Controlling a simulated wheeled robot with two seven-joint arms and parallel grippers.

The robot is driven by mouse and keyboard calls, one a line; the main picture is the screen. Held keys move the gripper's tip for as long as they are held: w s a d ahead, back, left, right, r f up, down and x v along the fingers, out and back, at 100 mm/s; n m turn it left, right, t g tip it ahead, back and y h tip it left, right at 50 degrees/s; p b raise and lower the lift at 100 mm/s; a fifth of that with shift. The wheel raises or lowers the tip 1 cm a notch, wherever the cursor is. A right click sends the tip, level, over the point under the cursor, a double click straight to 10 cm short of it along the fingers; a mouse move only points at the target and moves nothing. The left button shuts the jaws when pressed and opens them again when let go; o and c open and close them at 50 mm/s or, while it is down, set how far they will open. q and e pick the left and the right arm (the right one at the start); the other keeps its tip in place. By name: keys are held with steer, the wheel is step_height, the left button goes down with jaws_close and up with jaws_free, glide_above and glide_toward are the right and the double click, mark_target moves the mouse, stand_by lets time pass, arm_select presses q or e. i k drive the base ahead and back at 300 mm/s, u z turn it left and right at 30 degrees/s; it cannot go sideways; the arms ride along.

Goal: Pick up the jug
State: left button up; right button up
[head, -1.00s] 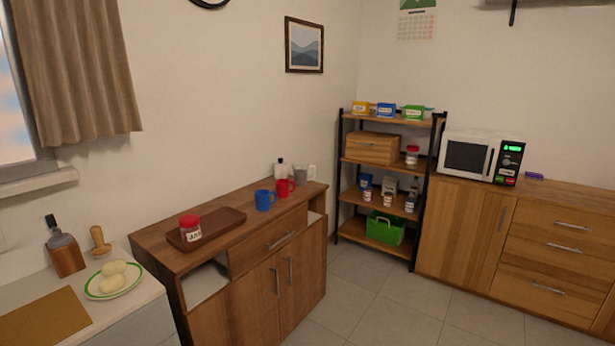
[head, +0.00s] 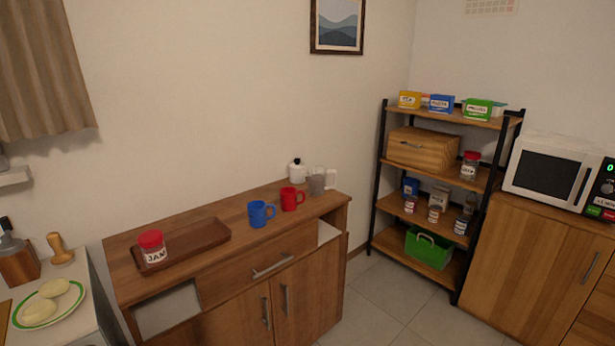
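The jug (head: 317,184) looks grey and translucent, with a pale handle on its right side. It stands upright at the far right end of the wooden sideboard (head: 224,262), near the wall. A small white container with a dark top (head: 297,171) stands close to it on the left. A red mug (head: 290,199) is in front and to the left of the jug, and a blue mug (head: 259,214) is further left. Neither of my grippers shows in the head view.
A wooden tray (head: 200,238) with a red-lidded jar (head: 152,246) lies on the sideboard's left part. A counter with a plate (head: 74,300) is at the left. A shelf rack (head: 376,180) and a microwave (head: 548,172) stand at the right. Floor (head: 375,300) between them is clear.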

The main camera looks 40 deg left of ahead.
mark_target(316, 174)
steer(key=u, duration=0.75)
steer(key=i, duration=0.95)
steer(key=u, duration=0.95)
